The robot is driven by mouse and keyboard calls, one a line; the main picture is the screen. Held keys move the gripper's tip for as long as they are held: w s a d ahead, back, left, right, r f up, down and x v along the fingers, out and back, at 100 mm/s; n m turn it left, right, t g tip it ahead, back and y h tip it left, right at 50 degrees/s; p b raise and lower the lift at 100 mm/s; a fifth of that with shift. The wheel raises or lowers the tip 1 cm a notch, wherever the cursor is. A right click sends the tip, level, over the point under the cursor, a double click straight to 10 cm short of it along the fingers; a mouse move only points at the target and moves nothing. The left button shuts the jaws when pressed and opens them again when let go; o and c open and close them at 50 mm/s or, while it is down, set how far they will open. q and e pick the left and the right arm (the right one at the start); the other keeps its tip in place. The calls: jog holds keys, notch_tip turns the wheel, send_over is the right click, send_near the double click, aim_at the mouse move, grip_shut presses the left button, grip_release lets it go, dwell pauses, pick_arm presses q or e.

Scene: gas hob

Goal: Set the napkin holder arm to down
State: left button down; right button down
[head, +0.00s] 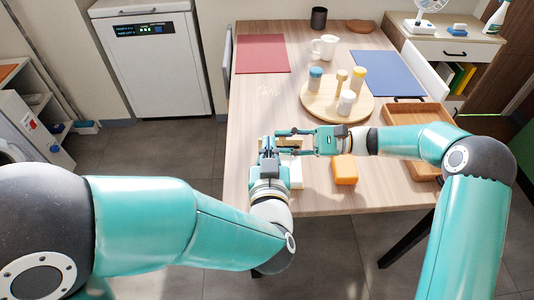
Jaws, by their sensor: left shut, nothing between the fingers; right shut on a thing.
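The napkin holder (296,172) is a small pale block near the front edge of the table, mostly covered by my two grippers. Its arm cannot be made out clearly, so I cannot tell whether it is up or down. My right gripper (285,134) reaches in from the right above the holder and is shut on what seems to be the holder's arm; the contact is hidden. My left gripper (268,143) is shut and empty at the holder's left side, close to the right gripper's fingertips.
An orange block (345,170) stands right of the holder. A wooden tray (424,115) lies at the right table edge. A round board (318,108) bears several jars. A red mat (263,54), a blue mat (388,74) and a white jug (325,47) are farther back.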

pick_arm(q)
jog(key=w, duration=0.3)
jog(key=w+f, duration=0.1)
jog(key=w, duration=0.1)
jog(key=shift+w, duration=0.35)
jog(key=shift+s+f, duration=0.35)
jog(key=shift+f, duration=0.55)
jog(key=shift+s+f, duration=0.35)
jog(key=shift+f, duration=0.5)
jog(key=shift+s+f, duration=0.5)
jog(key=shift+f, duration=0.25)
pick_arm(e)
jog(key=shift+r, duration=0.15)
pick_arm(q)
jog(key=shift+f, duration=0.1)
pick_arm(e)
jog(key=c, duration=1)
grip_release()
